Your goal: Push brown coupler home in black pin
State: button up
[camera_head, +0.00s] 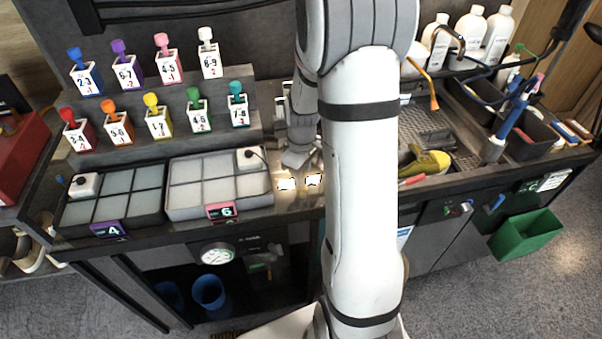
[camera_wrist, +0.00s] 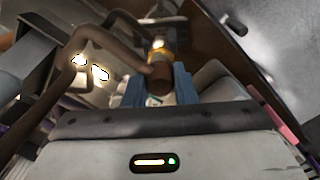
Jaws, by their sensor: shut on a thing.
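In the wrist view the brown coupler (camera_wrist: 160,79) sits between the blue pads of my gripper (camera_wrist: 158,92), which is shut on it. A brown hose (camera_wrist: 97,36) curves from the left to the coupler. A brass-coloured ring (camera_wrist: 158,55) shows just beyond the coupler, with a bright glare above it. I cannot make out the black pin, nor how far the coupler sits on it. In the head view my gripper (camera_head: 299,157) is low over the bench, left of my white arm; the coupler is not discernible there.
Two divided trays (camera_head: 110,221) and (camera_head: 222,211) stand left of my gripper, below racks of colour-capped bottles (camera_head: 157,122). Right of my arm are a yellow shoe (camera_head: 430,162) on a grate, white bottles (camera_head: 470,27) and brushes. A green bin (camera_head: 527,235) hangs at the right front.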

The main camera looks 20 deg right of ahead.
jog(key=shift+r, duration=0.15)
jog(key=shift+r+p, duration=1.6)
jog(key=shift+r, duration=0.75)
notch_tip(320, 180, up, 6)
jog(key=p, duration=0.3)
jog(key=shift+p, duration=0.4)
jog(key=w+d+b, duration=0.1)
jog(key=w, duration=0.7)
jog(key=w+d+f+b, duration=0.1)
jog(key=w+d+b, duration=0.1)
jog(key=w, duration=0.7)
jog(key=shift+d+f, duration=0.25)
jog(key=shift+f, duration=0.05)
jog(key=shift+w+f, duration=0.1)
jog(key=shift+f+b, duration=1.95)
jog(key=shift+f, duration=0.9)
